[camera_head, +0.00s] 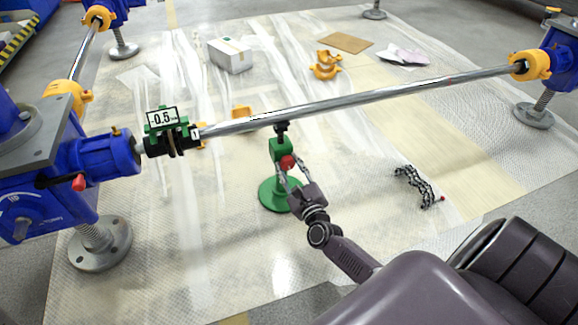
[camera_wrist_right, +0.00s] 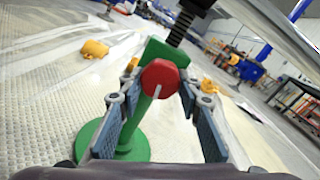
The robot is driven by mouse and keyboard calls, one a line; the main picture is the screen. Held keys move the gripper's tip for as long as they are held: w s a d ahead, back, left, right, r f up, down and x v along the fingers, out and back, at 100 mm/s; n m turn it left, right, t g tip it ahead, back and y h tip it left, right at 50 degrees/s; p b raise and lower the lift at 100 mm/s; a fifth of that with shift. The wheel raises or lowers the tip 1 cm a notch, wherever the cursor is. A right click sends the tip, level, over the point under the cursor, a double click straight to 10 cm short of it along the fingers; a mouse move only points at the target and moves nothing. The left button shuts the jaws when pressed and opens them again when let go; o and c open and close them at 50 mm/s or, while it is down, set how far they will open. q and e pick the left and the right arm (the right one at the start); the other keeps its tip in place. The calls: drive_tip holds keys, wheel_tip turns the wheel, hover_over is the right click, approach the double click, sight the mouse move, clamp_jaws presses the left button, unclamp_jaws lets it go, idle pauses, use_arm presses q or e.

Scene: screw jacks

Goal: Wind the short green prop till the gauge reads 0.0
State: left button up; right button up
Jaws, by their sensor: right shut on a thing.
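The short green prop (camera_head: 275,194) stands upright on its round base under a long steel shaft (camera_head: 370,100). Its dark screw head (camera_head: 281,127) is at the shaft's underside; I cannot tell if they touch. My right gripper (camera_head: 287,168) is shut on the prop's red knob (camera_head: 287,161). In the right wrist view the red knob (camera_wrist_right: 160,78), with a pale mark, sits between the finger tips, and the green base (camera_wrist_right: 128,145) shows behind the left finger. The gauge (camera_head: 162,117), on a green holder at the shaft's left end, reads -0.5. My left gripper is out of view.
Blue machine housings stand at the left (camera_head: 70,180) and right (camera_head: 562,62) on screw feet. A white box (camera_head: 231,55), yellow clamps (camera_head: 325,66) and a black chain-like piece (camera_head: 418,187) lie on the sheeted floor. Floor around the prop's base is clear.

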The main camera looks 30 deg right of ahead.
drive_tip(key=shift+f, duration=0.1)
drive_tip(key=o, duration=1.2)
drive_tip(key=shift+c, duration=0.2)
drive_tip(key=v, duration=1.2)
idle(0.7)
